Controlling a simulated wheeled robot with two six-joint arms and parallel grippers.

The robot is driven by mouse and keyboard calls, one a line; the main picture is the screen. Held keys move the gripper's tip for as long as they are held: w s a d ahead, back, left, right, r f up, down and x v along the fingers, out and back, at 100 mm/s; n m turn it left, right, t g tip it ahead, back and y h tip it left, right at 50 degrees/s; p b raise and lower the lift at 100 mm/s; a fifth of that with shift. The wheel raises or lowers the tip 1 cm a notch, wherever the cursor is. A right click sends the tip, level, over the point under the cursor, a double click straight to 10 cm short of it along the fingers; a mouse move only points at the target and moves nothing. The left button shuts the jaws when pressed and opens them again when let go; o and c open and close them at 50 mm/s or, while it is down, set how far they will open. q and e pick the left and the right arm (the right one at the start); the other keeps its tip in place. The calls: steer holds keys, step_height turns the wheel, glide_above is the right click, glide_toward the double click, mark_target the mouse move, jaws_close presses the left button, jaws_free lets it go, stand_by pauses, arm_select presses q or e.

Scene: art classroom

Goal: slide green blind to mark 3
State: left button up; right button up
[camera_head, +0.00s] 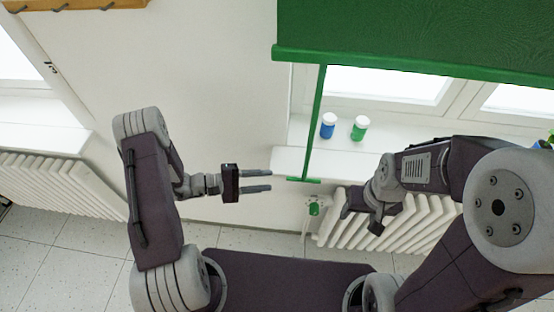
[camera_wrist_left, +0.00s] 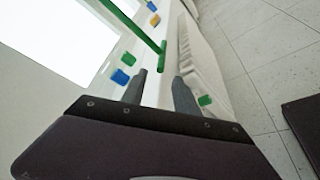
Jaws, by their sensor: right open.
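The green blind (camera_head: 420,35) hangs across the upper right in the head view, its lower bar above the window sill. A thin green rod (camera_head: 314,120) hangs from the bar and ends in a short crosspiece (camera_head: 304,180). My left gripper (camera_head: 270,181) is open and empty, its fingers pointing right, just left of the crosspiece. In the left wrist view the green rod (camera_wrist_left: 145,37) ends ahead of the open fingers (camera_wrist_left: 160,92), apart from them. My right gripper (camera_head: 362,214) is open, in front of the radiator. I cannot make out mark 3.
A blue jar (camera_head: 328,126) and a green jar (camera_head: 360,128) with white lids stand on the sill (camera_head: 290,160), right of the rod. A white radiator (camera_head: 425,220) with a green valve (camera_head: 314,208) is below. A hook rail (camera_head: 75,5) is at upper left. The wall left of the rod is bare.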

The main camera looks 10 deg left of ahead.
mark_target(287, 179)
arm_select(q)
steer(key=p+x, duration=0.2)
steer(key=x, duration=0.6)
steer(key=shift+d, duration=0.35)
steer(key=shift+w+d+f, duration=0.15)
steer(key=shift+d+f, duration=0.1)
steer(key=shift+d, duration=0.35)
steer(key=shift+a, duration=0.1)
jaws_close()
stand_by(0.3)
